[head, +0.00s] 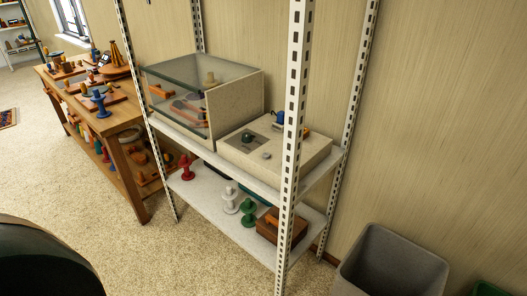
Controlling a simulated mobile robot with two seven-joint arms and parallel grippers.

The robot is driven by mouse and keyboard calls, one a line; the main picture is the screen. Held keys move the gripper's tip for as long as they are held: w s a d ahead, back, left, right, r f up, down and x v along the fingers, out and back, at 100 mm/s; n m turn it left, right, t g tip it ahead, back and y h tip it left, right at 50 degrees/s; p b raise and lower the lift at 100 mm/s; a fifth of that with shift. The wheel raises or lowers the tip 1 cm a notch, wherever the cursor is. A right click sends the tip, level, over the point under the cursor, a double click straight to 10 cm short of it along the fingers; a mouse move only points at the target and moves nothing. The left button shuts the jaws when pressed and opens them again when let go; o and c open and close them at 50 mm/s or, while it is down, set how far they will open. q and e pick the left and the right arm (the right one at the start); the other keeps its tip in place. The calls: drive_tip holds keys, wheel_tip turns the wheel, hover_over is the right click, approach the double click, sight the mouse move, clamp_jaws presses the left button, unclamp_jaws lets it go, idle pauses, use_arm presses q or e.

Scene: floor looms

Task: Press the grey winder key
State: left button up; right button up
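A small grey key (266,155) sits on the front top edge of a low beige box (300,158). The box stands on the upper shelf of a white metal rack (185,131). A dark recess in the box top, left of the grey key, holds a dark green knob-like piece (247,138). A blue piece (277,118) and a small orange piece (306,132) show at the back of the box, partly behind the rack's front post (294,110). Neither of my grippers is in view.
A glass-sided case (180,95) stands left of the box. Red (186,166), white (229,199) and green (248,212) spools and a brown wooden block (282,228) are on the lower shelf. A grey bin (390,268) stands right; a cluttered wooden table (120,125) stands left. Carpet in front is clear.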

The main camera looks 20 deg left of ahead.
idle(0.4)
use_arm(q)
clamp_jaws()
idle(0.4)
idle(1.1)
